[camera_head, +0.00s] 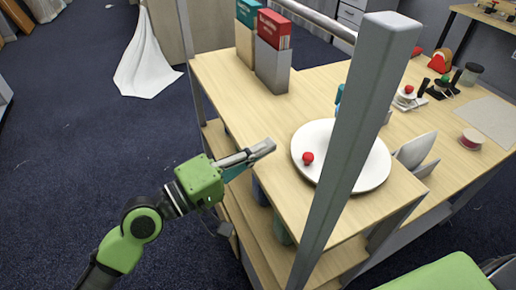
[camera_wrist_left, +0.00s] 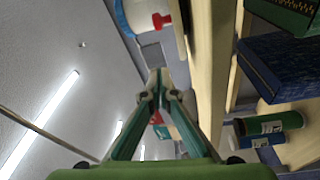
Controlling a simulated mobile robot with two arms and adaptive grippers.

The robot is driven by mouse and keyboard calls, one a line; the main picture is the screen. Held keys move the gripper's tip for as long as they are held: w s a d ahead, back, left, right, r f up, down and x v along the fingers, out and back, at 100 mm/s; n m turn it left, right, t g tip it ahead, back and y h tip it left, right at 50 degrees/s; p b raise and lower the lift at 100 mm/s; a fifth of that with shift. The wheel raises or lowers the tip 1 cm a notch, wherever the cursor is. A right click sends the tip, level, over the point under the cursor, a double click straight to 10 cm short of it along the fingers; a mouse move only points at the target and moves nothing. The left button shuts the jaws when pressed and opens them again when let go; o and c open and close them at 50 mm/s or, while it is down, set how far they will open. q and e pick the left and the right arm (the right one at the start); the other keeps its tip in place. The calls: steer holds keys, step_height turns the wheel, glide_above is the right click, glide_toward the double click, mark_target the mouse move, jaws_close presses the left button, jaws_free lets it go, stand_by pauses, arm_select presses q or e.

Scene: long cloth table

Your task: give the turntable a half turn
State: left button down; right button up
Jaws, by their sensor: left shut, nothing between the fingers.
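The turntable (camera_head: 372,172) is a round white disc on the wooden table, in the head view. A grey post in front hides a strip of its middle. A small red ball-like thing (camera_head: 307,158) sits on its left part. My left gripper (camera_head: 268,147) is shut and empty, near the table's front edge, to the left of the disc and apart from it. In the left wrist view its fingers (camera_wrist_left: 158,80) meet at the tips. My right gripper is not in view.
The grey post (camera_head: 352,130) stands in front of the turntable. White plates (camera_head: 415,150) stand upright right of the disc. A lower shelf (camera_head: 262,238) holds cylinders. Table between binders and disc is mostly clear.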

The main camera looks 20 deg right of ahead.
arm_select(q)
steer(key=p+x, duration=0.1)
steer(key=x, duration=0.5)
steer(key=shift+d+r+p, duration=0.2)
steer(key=shift+d+p, duration=0.05)
steer(key=shift+p, duration=0.05)
steer(key=s, duration=0.1)
steer(key=s+f+p, duration=0.1)
steer(key=s, duration=0.1)
steer(key=shift+s+a, duration=0.15)
steer(key=shift+a, duration=0.1)
steer(key=shift+s+p, duration=0.35)
steer(key=shift+s, duration=0.05)
steer(key=shift+f, duration=0.15)
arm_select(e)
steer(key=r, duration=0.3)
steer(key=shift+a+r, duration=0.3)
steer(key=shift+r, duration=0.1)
arm_select(q)
steer(key=shift+s, duration=0.2)
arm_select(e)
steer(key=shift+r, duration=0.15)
